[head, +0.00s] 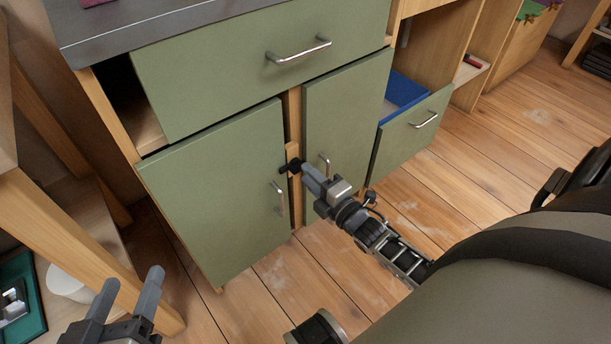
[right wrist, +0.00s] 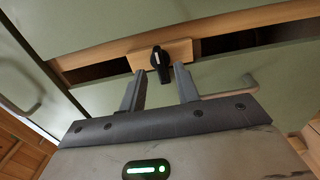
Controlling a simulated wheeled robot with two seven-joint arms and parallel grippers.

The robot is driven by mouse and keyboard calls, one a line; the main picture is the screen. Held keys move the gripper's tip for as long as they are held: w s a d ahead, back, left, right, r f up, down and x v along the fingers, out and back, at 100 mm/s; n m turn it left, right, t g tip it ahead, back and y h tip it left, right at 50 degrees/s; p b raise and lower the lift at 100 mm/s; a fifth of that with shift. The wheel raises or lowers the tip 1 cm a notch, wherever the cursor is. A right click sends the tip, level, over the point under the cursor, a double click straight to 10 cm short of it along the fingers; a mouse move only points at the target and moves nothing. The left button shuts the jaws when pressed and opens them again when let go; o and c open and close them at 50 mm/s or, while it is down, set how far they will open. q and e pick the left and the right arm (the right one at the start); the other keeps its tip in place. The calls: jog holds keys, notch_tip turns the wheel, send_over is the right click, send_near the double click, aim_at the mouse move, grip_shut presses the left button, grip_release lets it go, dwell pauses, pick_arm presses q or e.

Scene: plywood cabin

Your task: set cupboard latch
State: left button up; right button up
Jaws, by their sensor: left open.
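The black latch knob (head: 290,166) sits on a small wooden block (head: 293,152) between the two green cupboard doors, the left door (head: 215,190) and the right door (head: 340,110). In the right wrist view the knob (right wrist: 160,62) has a pale mark and stands near upright on its block (right wrist: 178,51). My right gripper (head: 305,168) is at the knob. Its open fingers (right wrist: 160,74) stand either side of the knob's lower end; contact cannot be told. My left gripper (head: 130,288) is open and empty at the lower left, away from the doors.
A green drawer (head: 260,65) with a metal handle is above the doors. An open drawer (head: 410,130) with a blue inside juts out at the right. A wooden frame (head: 75,240) stands at the left, near my left gripper. The plank floor in front is clear.

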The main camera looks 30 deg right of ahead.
jog(key=shift+w+a, duration=0.1)
jog(key=shift+w, duration=1)
grip_shut()
